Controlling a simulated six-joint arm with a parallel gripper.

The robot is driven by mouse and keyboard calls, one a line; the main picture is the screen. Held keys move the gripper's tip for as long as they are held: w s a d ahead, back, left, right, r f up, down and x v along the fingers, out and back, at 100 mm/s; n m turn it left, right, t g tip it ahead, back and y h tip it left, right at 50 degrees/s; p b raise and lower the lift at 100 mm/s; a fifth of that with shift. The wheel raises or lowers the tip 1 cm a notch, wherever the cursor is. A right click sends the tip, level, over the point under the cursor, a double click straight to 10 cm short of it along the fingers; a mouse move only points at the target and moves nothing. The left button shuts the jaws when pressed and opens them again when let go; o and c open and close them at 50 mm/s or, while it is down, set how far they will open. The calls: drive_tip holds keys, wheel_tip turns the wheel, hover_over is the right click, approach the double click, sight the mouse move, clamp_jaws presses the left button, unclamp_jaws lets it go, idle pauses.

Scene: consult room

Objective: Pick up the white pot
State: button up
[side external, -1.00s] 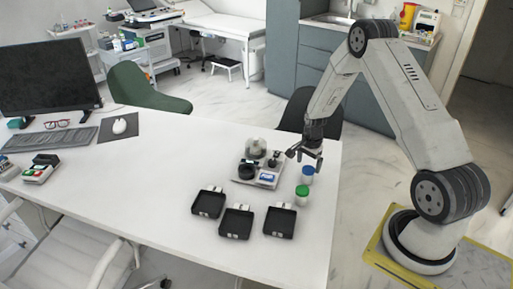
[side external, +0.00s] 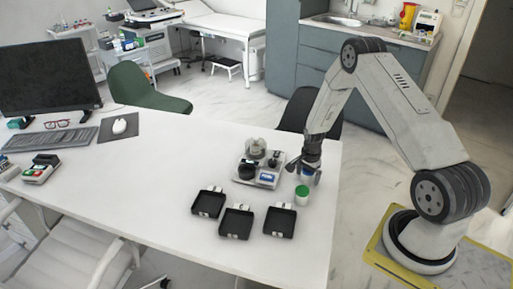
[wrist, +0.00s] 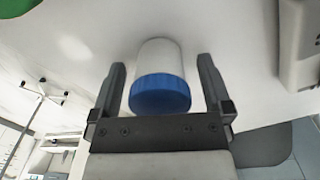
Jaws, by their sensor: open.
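A white pot with a blue lid (wrist: 160,92) stands on the table between the two fingers of my gripper (wrist: 162,66) in the wrist view. The fingers are open, with a visible gap on each side of the pot. In the side view my gripper (side external: 304,173) points down around this pot and largely hides it. A second white pot with a green lid (side external: 302,197) stands just in front of it on the table. Its green lid shows at the top left corner of the wrist view (wrist: 14,6).
A grey-white device on a base (side external: 246,178) stands just left of my gripper. Three black trays (side external: 236,223) lie in front of it. The white table (side external: 150,185) is clear towards the left, up to the keyboard (side external: 66,138). The table's right edge is close to the pots.

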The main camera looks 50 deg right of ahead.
idle(0.4)
drive_tip(key=c, duration=1.3)
drive_tip(key=shift+o, duration=0.2)
drive_tip(key=shift+r, duration=0.1)
drive_tip(key=shift+r, duration=1.1)
drive_tip(key=s+a+r, duration=0.6)
drive_tip(key=s+r, duration=0.4)
drive_tip(key=s, duration=0.2)
drive_tip(key=shift+s+a+r, duration=0.2)
drive_tip(key=shift+a+r, duration=0.1)
drive_tip(key=shift+r, duration=0.05)
drive_tip(key=shift+w, duration=0.1)
